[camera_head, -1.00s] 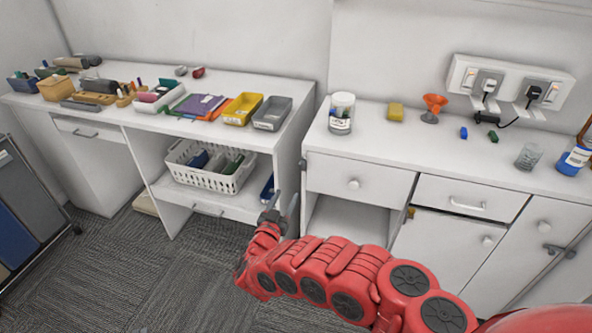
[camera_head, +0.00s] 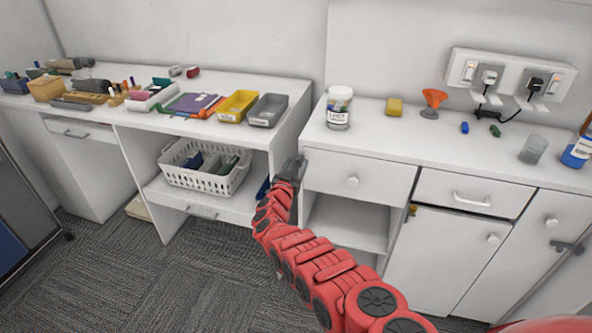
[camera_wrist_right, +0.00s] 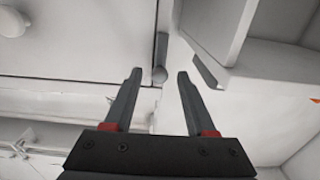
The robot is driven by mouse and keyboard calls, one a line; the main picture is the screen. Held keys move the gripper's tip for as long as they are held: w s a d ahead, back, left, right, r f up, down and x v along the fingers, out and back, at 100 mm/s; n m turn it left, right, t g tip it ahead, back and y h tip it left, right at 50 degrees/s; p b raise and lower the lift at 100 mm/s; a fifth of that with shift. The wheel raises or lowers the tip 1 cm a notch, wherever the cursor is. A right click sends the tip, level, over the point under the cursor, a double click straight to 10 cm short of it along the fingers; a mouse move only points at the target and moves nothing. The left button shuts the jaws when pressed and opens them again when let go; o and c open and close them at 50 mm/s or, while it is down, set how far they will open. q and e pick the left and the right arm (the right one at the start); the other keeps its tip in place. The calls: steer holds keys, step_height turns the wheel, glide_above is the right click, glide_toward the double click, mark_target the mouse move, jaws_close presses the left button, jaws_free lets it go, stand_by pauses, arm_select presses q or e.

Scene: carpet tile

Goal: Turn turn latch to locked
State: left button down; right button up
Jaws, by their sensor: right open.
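The turn latch (camera_wrist_right: 160,60) shows in the right wrist view as a dark, narrow bar with a rounded grey end, at the edge of a white drawer front. It lies between and just beyond the fingertips of my right gripper (camera_wrist_right: 157,77), which is open and empty. In the head view my right gripper (camera_head: 292,168) is at the left edge of the right cabinet (camera_head: 355,172), beside its top drawer, and covers the latch there. I cannot tell whether the fingers touch it.
A dark handle-like fitting (camera_head: 567,247) is on the far right door. The left desk (camera_head: 285,90) holds trays and stationery, with a white basket (camera_head: 208,181) on its lower shelf. A jar (camera_head: 339,108) stands on the right cabinet. Carpet in front is free.

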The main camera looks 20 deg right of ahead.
steer(key=shift+c, duration=0.2)
jaws_close()
